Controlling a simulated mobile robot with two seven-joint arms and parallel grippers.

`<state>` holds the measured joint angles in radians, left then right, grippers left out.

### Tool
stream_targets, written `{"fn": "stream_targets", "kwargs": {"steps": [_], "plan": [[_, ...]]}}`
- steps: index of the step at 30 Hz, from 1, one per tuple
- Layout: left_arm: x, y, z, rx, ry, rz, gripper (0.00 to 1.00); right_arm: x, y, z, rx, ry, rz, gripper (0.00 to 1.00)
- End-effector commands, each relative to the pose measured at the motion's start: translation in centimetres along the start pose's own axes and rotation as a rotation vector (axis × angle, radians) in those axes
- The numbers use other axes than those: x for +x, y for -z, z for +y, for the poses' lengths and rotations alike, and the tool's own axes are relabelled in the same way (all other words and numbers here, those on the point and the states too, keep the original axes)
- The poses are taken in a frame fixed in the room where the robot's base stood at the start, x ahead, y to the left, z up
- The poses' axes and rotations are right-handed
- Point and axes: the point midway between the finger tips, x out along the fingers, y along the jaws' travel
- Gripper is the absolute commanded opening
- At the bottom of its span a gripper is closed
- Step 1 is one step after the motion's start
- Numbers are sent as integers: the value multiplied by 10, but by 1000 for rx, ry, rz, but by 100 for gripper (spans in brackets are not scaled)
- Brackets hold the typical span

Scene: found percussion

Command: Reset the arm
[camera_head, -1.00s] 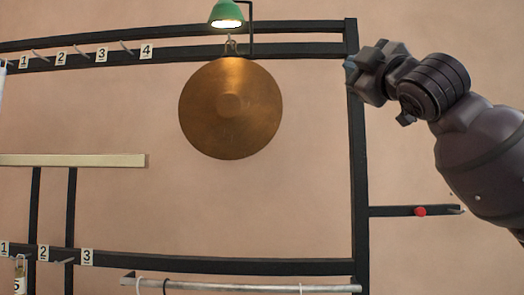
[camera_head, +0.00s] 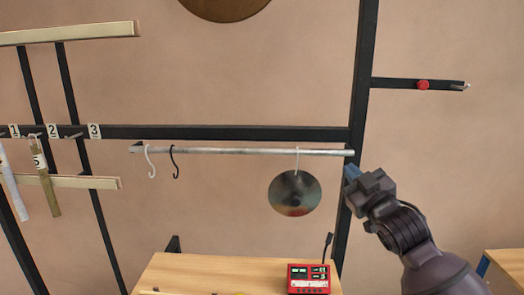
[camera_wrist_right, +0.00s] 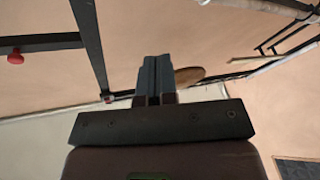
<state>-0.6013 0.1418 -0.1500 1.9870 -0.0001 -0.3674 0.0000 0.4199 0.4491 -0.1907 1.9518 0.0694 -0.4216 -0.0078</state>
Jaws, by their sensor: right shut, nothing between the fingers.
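My right gripper (camera_head: 352,172) is at the right of the head view, in front of the black upright post of the frame. Its fingers are closed together with nothing between them, and they also show closed in the right wrist view (camera_wrist_right: 154,78). The right arm comes up from the lower right corner. My left gripper is in neither view.
A metal rail (camera_head: 230,151) carries a white hook (camera_head: 150,163), a dark hook (camera_head: 175,163) and a hanging steel disc (camera_head: 294,194) left of the gripper. A bronze gong (camera_head: 225,8) hangs above. A red device (camera_head: 309,279) stands on a wooden table (camera_head: 210,272). A red knob (camera_head: 423,85) sits upper right.

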Motion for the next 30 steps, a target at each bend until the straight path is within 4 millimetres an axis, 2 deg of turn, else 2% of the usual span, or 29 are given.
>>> {"fn": "stream_targets", "kwargs": {"steps": [1,3,8,15,20,24,27,30], "plan": [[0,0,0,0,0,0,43,-16,-24,-10,27,-1,-37,0],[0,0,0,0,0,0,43,-36,-51,-22,59,-3,-79,0],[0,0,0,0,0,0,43,-87,-110,-50,123,-14,-189,0],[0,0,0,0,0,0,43,-180,-186,-91,218,-37,-389,0],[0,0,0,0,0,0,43,-250,-226,-119,288,-55,-532,0],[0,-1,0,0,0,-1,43,-316,-253,-144,344,-73,-659,0],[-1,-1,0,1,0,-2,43,-359,-265,-159,376,-84,-741,0],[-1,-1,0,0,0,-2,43,-393,-272,-170,396,-91,-803,0]]}}
